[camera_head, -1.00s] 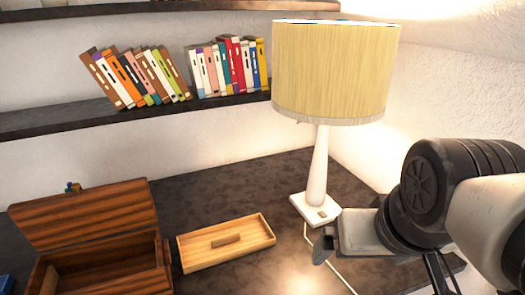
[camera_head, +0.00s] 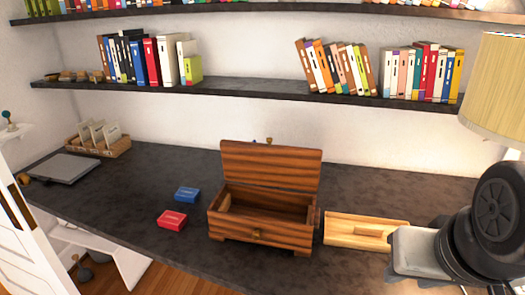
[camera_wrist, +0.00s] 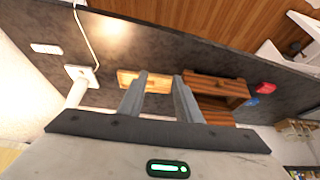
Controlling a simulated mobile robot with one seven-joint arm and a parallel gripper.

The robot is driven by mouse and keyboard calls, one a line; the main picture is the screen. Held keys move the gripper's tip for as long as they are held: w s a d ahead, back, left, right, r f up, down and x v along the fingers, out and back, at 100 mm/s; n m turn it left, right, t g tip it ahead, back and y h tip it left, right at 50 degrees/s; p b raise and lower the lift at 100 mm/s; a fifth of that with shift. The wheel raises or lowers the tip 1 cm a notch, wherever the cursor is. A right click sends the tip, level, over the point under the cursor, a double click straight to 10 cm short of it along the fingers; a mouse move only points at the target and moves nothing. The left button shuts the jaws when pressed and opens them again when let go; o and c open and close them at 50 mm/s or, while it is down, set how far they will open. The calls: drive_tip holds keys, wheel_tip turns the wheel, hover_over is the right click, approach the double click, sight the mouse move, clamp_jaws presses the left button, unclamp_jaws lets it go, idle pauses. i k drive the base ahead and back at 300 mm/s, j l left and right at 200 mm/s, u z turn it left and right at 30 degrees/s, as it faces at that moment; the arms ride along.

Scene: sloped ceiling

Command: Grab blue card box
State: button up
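A small blue card box (camera_head: 187,195) lies flat on the dark desk, left of the open wooden chest and just behind a red card box (camera_head: 172,220). In the wrist view the blue box (camera_wrist: 253,102) is small at the right, below the red box (camera_wrist: 265,88). My gripper (camera_wrist: 160,82) shows two grey fingers apart with nothing visible between them. In the head view my arm's end is at the right, over the desk's right part, well away from the blue box; the fingers are not clear there.
The wooden chest (camera_head: 262,232) stands with its lid up between my arm and the blue box. A light wooden tray (camera_head: 350,230) lies right of it. A lamp (camera_head: 500,90) stands at right. A shelf of books (camera_head: 240,86) hangs above. The desk left of the boxes is mostly clear.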

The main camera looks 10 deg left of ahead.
sight(184, 195)
drive_tip(key=u, duration=0.4)
drive_tip(key=l+u, duration=0.15)
drive_tip(key=u, duration=0.2)
drive_tip(key=l+u, duration=0.1)
drive_tip(key=u, duration=0.3)
drive_tip(key=l+u, duration=0.1)
drive_tip(key=u, duration=0.25)
drive_tip(key=i+l, duration=0.05)
